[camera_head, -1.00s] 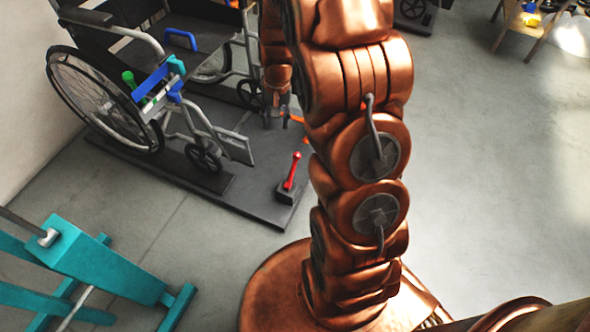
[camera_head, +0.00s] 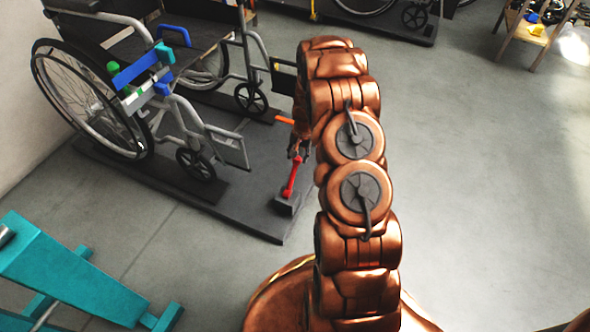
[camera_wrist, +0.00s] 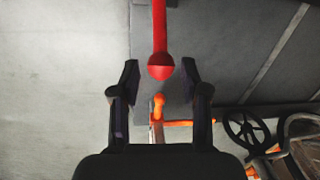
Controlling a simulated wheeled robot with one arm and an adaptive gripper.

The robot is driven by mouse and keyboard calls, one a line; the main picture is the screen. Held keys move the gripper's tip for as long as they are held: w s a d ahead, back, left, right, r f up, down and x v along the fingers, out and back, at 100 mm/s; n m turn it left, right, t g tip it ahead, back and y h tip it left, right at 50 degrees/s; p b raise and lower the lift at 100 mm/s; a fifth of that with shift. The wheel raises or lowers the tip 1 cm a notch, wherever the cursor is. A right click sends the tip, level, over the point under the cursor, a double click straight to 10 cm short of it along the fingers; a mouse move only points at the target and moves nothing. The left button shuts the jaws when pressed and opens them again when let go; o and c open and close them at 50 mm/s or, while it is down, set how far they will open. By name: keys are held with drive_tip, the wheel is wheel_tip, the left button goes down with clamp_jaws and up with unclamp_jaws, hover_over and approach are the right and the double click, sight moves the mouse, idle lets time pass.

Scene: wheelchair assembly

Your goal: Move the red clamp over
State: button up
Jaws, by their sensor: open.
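The red clamp (camera_head: 291,178) stands tilted in a dark block (camera_head: 288,204) near the front corner of the dark platform. In the wrist view its red shaft and rounded red end (camera_wrist: 161,66) come in from the top. My gripper (camera_wrist: 160,76) is open, with one finger on each side of the red end and gaps on both sides. In the head view my gripper (camera_head: 298,150) is at the upper end of the clamp, partly hidden by my arm.
A wheelchair (camera_head: 150,90) stands on the dark platform (camera_head: 225,205), left of the clamp. An orange bar (camera_head: 285,120) lies close behind it. A teal frame (camera_head: 70,270) is at the lower left. Open grey floor lies to the right, with a wooden stand (camera_head: 528,40) at the far right.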

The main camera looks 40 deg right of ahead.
sight(296, 162)
drive_tip(key=f, duration=0.2)
drive_tip(key=f+b, duration=0.1)
drive_tip(key=f, duration=0.1)
drive_tip(key=f+b, duration=0.1)
drive_tip(key=f, duration=0.2)
drive_tip(key=shift+w+a+f, duration=0.1)
drive_tip(key=shift+w+a, duration=0.2)
drive_tip(key=shift+w, duration=0.1)
drive_tip(key=shift+c, duration=0.3)
clamp_jaws()
